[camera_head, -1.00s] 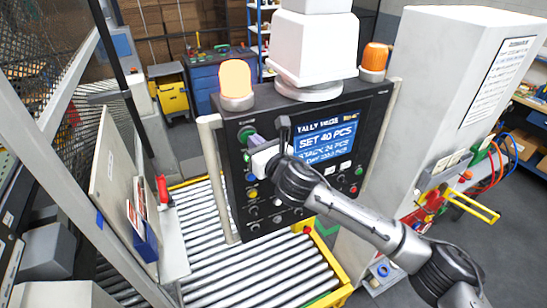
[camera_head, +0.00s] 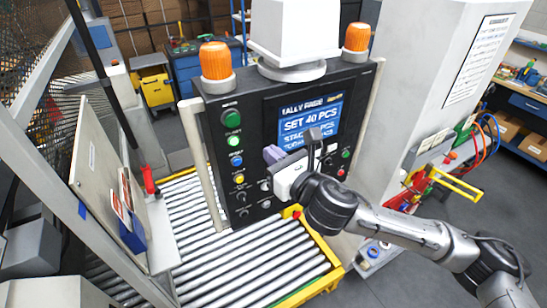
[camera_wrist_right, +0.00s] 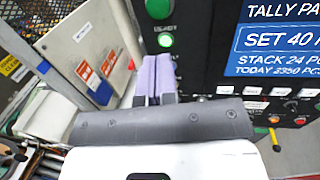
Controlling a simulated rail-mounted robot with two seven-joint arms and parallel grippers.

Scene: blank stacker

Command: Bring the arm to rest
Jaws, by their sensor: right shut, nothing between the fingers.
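My right gripper (camera_head: 272,155) is in front of the black control panel (camera_head: 215,105), below and in front of its blue screen (camera_head: 312,122), covering part of the screen's lower text. In the right wrist view its lilac fingers (camera_wrist_right: 154,78) are together with nothing between them. A lit green button (camera_wrist_right: 165,40) shows just beyond the fingers in that view. In the head view the column of green, blue and yellow buttons (camera_head: 236,160) is left of the gripper. I cannot tell how far the fingertips are from the panel. My left gripper is not in view.
A roller conveyor (camera_head: 240,262) with a yellow frame runs below the panel. Orange beacons (camera_head: 216,60) stand on the panel top. A grey post and mesh guard are at left, with a document board (camera_head: 100,165). A white cabinet (camera_head: 440,70) stands right. Grey floor is open at lower right.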

